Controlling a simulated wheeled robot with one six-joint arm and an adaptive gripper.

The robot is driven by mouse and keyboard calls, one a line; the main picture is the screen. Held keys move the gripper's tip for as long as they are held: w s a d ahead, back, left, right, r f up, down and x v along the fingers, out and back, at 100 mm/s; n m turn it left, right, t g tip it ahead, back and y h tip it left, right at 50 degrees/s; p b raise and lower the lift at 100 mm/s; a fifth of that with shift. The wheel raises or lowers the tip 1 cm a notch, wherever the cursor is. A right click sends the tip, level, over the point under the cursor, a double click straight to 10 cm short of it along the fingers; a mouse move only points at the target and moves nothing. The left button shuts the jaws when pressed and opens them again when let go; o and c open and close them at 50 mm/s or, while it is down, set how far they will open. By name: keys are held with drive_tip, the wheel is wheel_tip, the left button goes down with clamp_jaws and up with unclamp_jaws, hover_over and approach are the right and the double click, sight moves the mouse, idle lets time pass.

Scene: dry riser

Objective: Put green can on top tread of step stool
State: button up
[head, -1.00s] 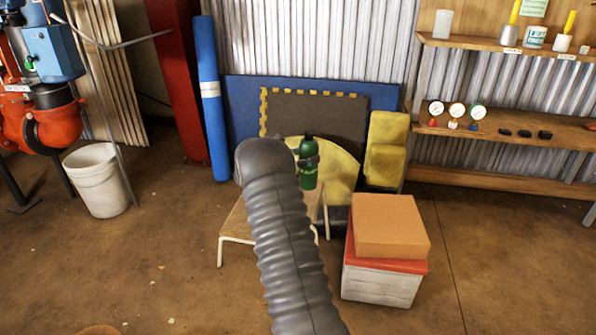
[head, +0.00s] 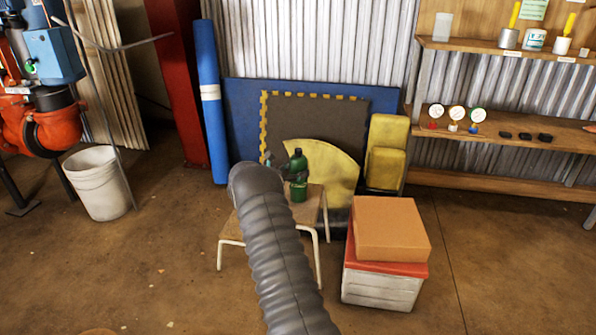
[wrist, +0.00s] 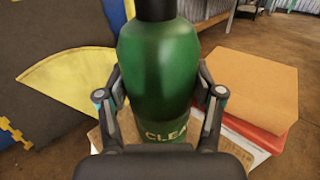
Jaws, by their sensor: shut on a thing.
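The green can (head: 298,190) is a dark green bottle shape with a black top. It is upright in my gripper (wrist: 160,95), whose two fingers press on its sides in the wrist view. White lettering shows low on the can (wrist: 160,60). The step stool (head: 314,210) has a wooden top and pale legs. In the head view the can's base overlaps the stool top; I cannot tell whether it touches. My arm hides the stool's middle and much of the gripper.
A cardboard box (head: 390,228) on a red-lidded white crate (head: 380,288) stands right of the stool. Yellow and dark panels (head: 325,120) lean behind it. A white bucket (head: 98,185) is at left. The floor between bucket and stool is clear.

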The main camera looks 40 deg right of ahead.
drive_tip(key=shift+f, duration=0.2)
drive_tip(key=o, duration=1.5)
drive_tip(key=shift+r, duration=0.1)
